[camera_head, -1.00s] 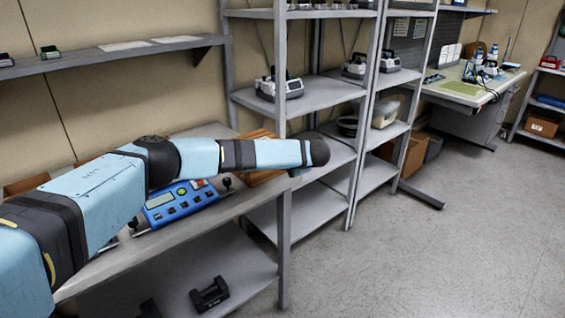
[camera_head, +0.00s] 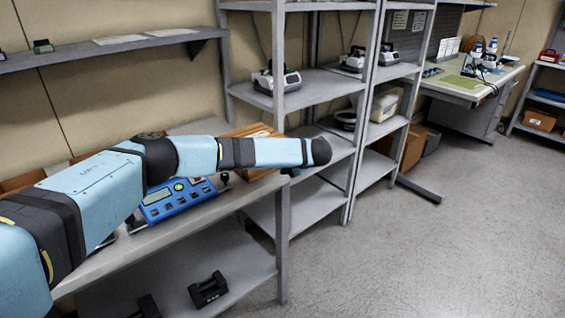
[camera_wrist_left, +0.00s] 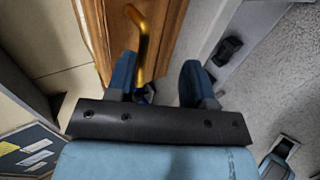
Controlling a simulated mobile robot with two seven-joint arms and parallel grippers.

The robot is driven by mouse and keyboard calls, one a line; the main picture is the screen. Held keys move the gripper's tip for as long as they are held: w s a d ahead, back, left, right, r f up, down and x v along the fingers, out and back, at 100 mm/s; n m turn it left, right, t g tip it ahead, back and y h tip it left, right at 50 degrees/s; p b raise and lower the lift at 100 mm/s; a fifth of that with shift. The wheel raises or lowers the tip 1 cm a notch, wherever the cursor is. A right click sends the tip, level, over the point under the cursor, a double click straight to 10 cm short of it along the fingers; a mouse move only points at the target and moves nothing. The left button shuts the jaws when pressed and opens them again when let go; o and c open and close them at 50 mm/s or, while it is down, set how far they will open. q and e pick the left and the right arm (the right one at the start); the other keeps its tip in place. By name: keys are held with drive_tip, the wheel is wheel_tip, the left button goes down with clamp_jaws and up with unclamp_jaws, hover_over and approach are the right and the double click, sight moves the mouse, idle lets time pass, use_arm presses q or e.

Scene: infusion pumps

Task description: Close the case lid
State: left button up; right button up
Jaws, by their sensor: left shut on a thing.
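The wooden case (camera_head: 258,132) stands on the workbench in the head view, partly hidden behind my left arm. In the left wrist view its brown wood (camera_wrist_left: 98,25) runs along the top, with a bent brass handle (camera_wrist_left: 142,40) reaching down between the fingers. My left gripper (camera_wrist_left: 160,85) is shut on the brass handle; the exact contact is partly hidden by the left finger. I cannot tell the lid's angle. My right gripper is in neither view.
A blue device with buttons (camera_head: 175,201) sits on the bench left of the case, under my arm. Grey shelving (camera_head: 315,92) with pumps stands just right. A black object (camera_head: 208,290) lies on the lower shelf. The floor (camera_head: 440,250) at right is clear.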

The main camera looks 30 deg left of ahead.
use_arm(q)
drive_tip(key=v, duration=1.3)
drive_tip(key=shift+d, duration=0.15)
